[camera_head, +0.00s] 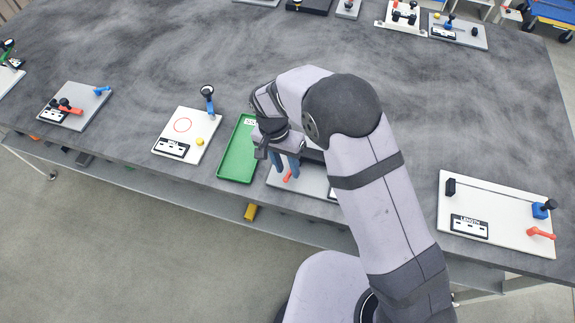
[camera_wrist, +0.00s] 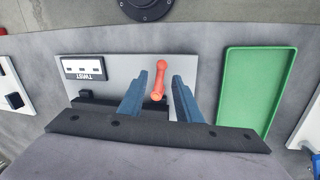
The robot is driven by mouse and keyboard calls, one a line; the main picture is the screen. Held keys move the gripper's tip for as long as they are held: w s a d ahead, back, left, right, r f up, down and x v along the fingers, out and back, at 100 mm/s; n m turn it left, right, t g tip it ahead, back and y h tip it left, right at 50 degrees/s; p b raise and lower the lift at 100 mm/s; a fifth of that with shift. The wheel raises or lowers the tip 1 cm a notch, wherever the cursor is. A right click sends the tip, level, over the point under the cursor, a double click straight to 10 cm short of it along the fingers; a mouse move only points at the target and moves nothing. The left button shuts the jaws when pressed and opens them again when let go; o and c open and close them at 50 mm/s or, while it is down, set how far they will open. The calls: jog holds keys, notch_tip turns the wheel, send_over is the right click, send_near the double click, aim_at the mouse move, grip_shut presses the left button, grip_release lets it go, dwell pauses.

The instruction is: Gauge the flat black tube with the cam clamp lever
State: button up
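A red lever (camera_wrist: 158,80) stands on a grey plate with a TWIST label (camera_wrist: 84,69). In the head view the lever (camera_head: 287,177) shows just below my fingertips. My gripper (camera_head: 285,168) is over this plate; in the wrist view its two blue fingers (camera_wrist: 170,76) are apart, with the lever between them in the picture. I cannot tell whether they touch it. A dark flat piece (camera_wrist: 95,103) lies along the plate, mostly hidden by my gripper; I cannot tell whether it is the flat black tube. A small black block (camera_wrist: 86,95) is beside it.
A green tray (camera_head: 239,150) lies just left of the plate, empty in its visible part. White boards stand at left (camera_head: 187,136) and right (camera_head: 496,214), and a grey one (camera_head: 75,107) farther left.

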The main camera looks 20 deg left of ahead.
jog(key=shift+d+f, duration=0.15)
jog(key=shift+f, duration=0.45)
grip_shut()
